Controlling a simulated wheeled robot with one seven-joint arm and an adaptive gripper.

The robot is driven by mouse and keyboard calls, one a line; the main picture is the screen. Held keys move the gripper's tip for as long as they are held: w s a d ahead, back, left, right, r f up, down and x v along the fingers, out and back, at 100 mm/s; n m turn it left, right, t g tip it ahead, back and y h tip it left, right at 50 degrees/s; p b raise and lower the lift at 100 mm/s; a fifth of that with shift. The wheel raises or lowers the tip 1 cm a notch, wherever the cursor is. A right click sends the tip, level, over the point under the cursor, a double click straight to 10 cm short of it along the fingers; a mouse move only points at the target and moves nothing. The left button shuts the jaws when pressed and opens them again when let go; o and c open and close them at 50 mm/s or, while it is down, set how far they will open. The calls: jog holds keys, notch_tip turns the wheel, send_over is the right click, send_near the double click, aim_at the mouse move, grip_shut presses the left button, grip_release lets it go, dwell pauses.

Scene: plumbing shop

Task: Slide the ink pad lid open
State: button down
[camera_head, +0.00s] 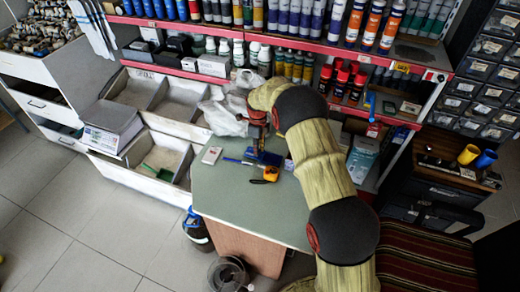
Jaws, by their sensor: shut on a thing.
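A dark blue ink pad (268,158) lies on the green table top (225,197), near its far edge. My gripper (262,147) reaches down over it from the far side, with its fingertips at the pad's upper left part. It is shut on the ink pad. The picture is too small to tell the lid from the base or to see how far the lid is open. My arm covers the table just right of the pad.
A yellow tape measure (271,173) lies just in front of the pad. A blue pen-like item (236,161) and a small white box (212,155) lie to its left. A crumpled clear plastic bag (226,113) sits behind. The table's front left is clear.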

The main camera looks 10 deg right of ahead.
jog(key=c, duration=1.7)
grip_release()
notch_tip(320, 180, up, 12)
